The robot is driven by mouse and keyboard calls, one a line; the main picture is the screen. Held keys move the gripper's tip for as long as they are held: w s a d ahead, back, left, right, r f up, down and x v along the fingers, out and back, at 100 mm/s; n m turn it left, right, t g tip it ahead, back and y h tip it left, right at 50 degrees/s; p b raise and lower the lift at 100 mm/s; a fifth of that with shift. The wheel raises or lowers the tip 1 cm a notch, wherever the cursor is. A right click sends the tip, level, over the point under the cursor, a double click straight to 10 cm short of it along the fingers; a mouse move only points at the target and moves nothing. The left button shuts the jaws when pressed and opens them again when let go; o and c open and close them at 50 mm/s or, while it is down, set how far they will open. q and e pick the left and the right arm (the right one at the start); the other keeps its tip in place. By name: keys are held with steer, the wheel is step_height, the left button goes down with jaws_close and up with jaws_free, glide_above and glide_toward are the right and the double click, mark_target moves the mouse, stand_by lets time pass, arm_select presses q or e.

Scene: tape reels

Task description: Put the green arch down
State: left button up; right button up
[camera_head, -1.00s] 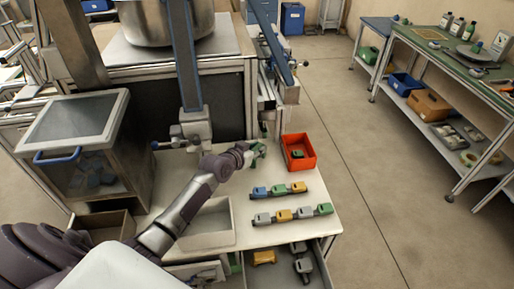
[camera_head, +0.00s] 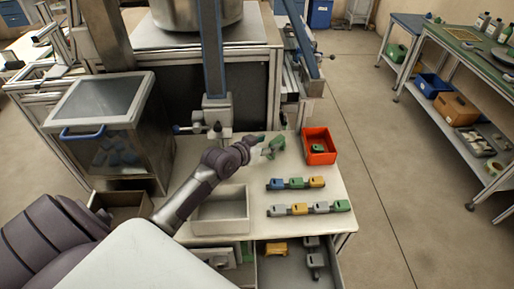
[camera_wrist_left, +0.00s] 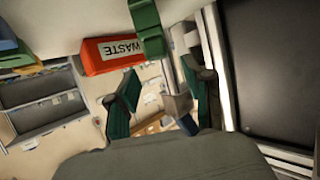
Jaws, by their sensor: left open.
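The green arch (camera_head: 276,146) is on the pale tabletop, just right of my left gripper and left of the red bin. In the left wrist view the arch (camera_wrist_left: 147,27) shows as a bright green piece at the top, beyond the fingertips. My left gripper (camera_head: 261,145) is open. In the left wrist view its two dark green fingers (camera_wrist_left: 161,95) are spread apart, with no arch between them. My right gripper is not in view.
The red waste bin (camera_head: 333,157) holds a green piece. Two rows of coloured blocks (camera_head: 296,183) lie nearer the table's front. A grey tray (camera_head: 221,231) stands at the left front, and an open drawer (camera_head: 285,262) is below. A machine column (camera_head: 212,60) rises behind my gripper.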

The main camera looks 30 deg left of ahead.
arm_select(q)
steer(key=v, duration=0.6)
steer(key=shift+b, duration=0.35)
